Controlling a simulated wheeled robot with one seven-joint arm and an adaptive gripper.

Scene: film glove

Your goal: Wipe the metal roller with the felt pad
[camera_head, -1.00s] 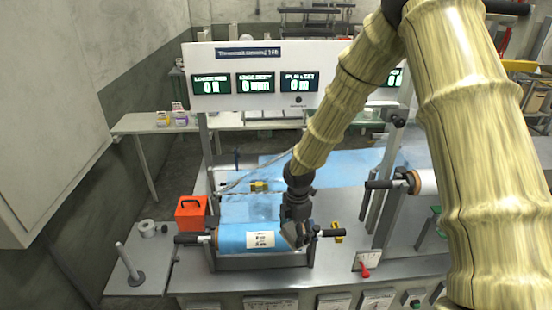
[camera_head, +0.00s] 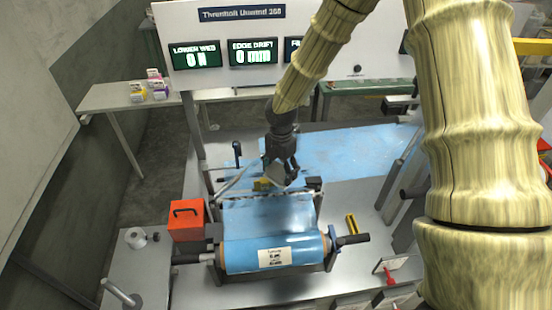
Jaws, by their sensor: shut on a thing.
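My gripper (camera_head: 281,162) points down over the back of the film stand, behind the blue film roll. It is shut on a small greyish piece (camera_head: 283,178), which looks like the felt pad; the fingers partly hide it. A dark, bar-like roller (camera_head: 309,186) runs across the stand just below the gripper. It may be the metal roller, but its middle is hidden. I cannot tell whether the pad touches it. A small yellow block (camera_head: 262,185) sits close to the left of the held piece.
The blue film roll (camera_head: 240,254) with a white label lies in front on its shaft. An orange box (camera_head: 186,220) stands to its left. A yellow piece (camera_head: 351,223) and a red-handled lever (camera_head: 390,280) are at right. A display panel (camera_head: 240,45) rises behind.

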